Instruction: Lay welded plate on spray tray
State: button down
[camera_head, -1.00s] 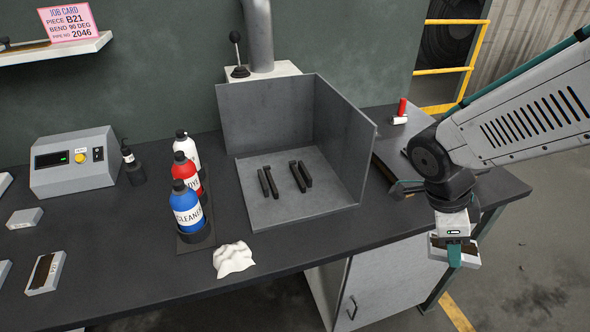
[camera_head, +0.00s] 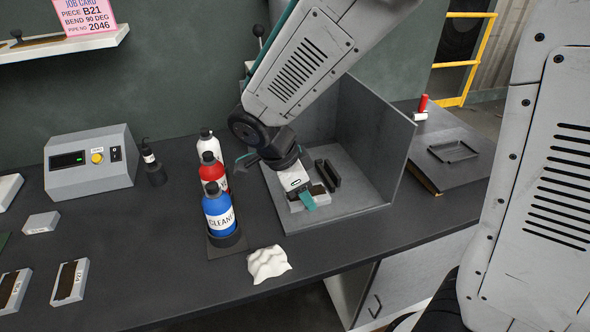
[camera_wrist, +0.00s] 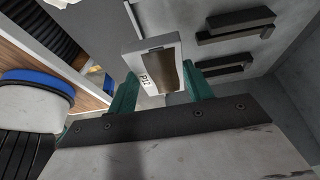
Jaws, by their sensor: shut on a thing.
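The welded plate (camera_head: 296,207) is a small pale block with a dark brown strip. In the wrist view the plate (camera_wrist: 140,72) is clamped between the green fingers of my gripper (camera_wrist: 160,92), its label reading roughly P12. In the head view my gripper (camera_head: 304,192) points down over the left part of the spray tray (camera_head: 345,214), a grey floor with tall back and right walls. Two dark support bars (camera_head: 328,175) show on the tray, right of the plate. My gripper hides other bars on the left. I cannot tell whether the plate touches them.
Cleaner (camera_head: 219,210), red (camera_head: 212,172) and white bottles stand left of the tray. A crumpled white cloth (camera_head: 268,263) lies in front. More labelled plates (camera_head: 70,283) lie at the far left. A dark flat board (camera_head: 450,160) is on the right.

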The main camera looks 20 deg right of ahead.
jog(key=w+d, duration=0.2)
jog(key=w, duration=0.2)
jog(key=w+d, duration=0.1)
jog(key=w, duration=0.3)
jog(key=w+d+f, duration=0.1)
jog(key=w+d, duration=0.1)
jog(key=w, duration=0.1)
jog(key=shift+w+d+f, duration=0.1)
jog(key=shift+w+d, duration=0.25)
jog(key=shift+w, duration=0.05)
jog(key=f, duration=0.2)
jog(key=shift+w+d+f, duration=0.2)
jog(key=shift+w+f, duration=0.15)
jog(key=shift+w, duration=0.05)
jog(key=shift+f, duration=0.45)
jog(key=shift+f, duration=0.1)
jog(key=c, duration=0.6)
grip_release()
